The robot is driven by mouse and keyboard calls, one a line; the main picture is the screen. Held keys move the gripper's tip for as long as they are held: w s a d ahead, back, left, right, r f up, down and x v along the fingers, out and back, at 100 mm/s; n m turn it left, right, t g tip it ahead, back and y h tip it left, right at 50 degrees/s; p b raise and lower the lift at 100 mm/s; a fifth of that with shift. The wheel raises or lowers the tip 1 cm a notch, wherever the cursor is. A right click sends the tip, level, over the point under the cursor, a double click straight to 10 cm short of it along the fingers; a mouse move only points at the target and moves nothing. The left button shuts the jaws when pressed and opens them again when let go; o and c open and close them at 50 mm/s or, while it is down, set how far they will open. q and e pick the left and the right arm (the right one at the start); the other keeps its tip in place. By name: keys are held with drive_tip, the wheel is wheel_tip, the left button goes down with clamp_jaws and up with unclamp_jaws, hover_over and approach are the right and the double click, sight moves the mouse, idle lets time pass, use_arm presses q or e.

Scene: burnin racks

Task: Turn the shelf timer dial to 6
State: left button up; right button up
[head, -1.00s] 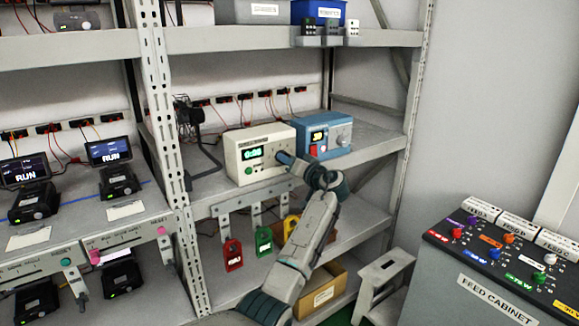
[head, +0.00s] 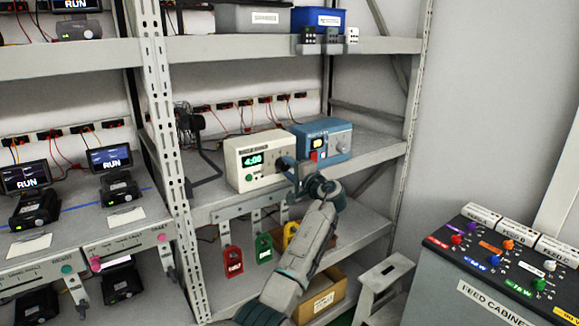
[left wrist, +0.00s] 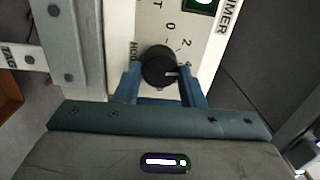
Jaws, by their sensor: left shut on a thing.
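The shelf timer (head: 238,155) is a cream box on the middle shelf, its green display reading about 4:00. Its black dial (left wrist: 158,62) shows in the left wrist view, with a white pointer line aimed right, near the 4 mark. The printed 0 and 2 are above the dial, and part of "HOLD" is at its left. My left gripper (head: 290,168) is at the timer's front right in the head view and hides the dial there. In the left wrist view its two blue fingers (left wrist: 160,84) are closed on both sides of the dial.
A blue box (head: 330,143) with a dial and red switch stands just right of the timer. Red, green and yellow tags (head: 264,248) hang below the shelf edge. A step stool (head: 384,280) and the feed cabinet (head: 490,290) are at right.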

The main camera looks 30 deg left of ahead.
use_arm(q)
drive_tip(key=m+p, duration=0.2)
drive_tip(key=m, duration=0.2)
drive_tip(key=shift+r+m+p, duration=0.15)
drive_tip(key=shift+m+p, duration=0.25)
drive_tip(key=shift+m+t+p, duration=0.3)
drive_tip(key=shift+m+p, duration=1.1)
drive_tip(key=shift+m, duration=0.6)
drive_tip(key=shift+f, duration=0.2)
drive_tip(key=o, duration=1)
drive_tip(key=shift+s+d+f, duration=0.15)
drive_tip(key=shift+d, duration=0.1)
drive_tip(key=b+v, duration=0.4)
drive_tip(key=v, duration=0.6)
